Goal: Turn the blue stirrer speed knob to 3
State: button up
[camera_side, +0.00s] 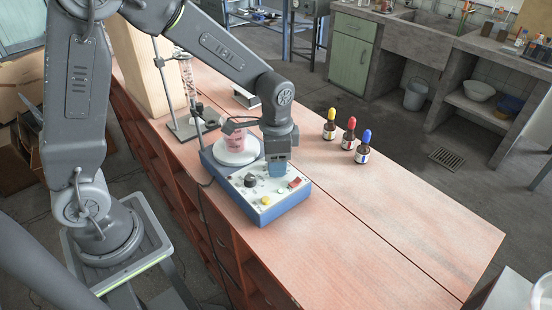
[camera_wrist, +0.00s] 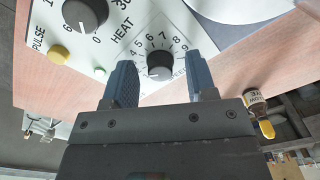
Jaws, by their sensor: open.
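The blue-sided stirrer (camera_side: 284,207) stands on the wooden bench, with its white control panel facing up. In the wrist view, the speed knob (camera_wrist: 160,66) looks black with a grey cap, not blue. A printed scale with 4 to 9 legible surrounds it; part of its label is hidden by a finger. I cannot tell which number its pointer is at. My gripper (camera_wrist: 160,75) is open, with one blue-grey finger on each side of the knob and visible gaps between. In the side view, my gripper (camera_side: 277,169) hides this knob.
A red switch (camera_side: 295,182) is at the panel's right. A beaker of pink liquid (camera_side: 234,139) stands on the white plate (camera_side: 236,157). Several dropper bottles (camera_side: 348,138) stand behind.

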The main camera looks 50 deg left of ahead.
notch_tip(320, 180, up, 14)
dwell(0.6)
jog(key=shift+f, duration=0.1)
notch_tip(320, 180, down, 14)
jog(key=n, duration=0.9)
jog(key=shift+c, duration=0.2)
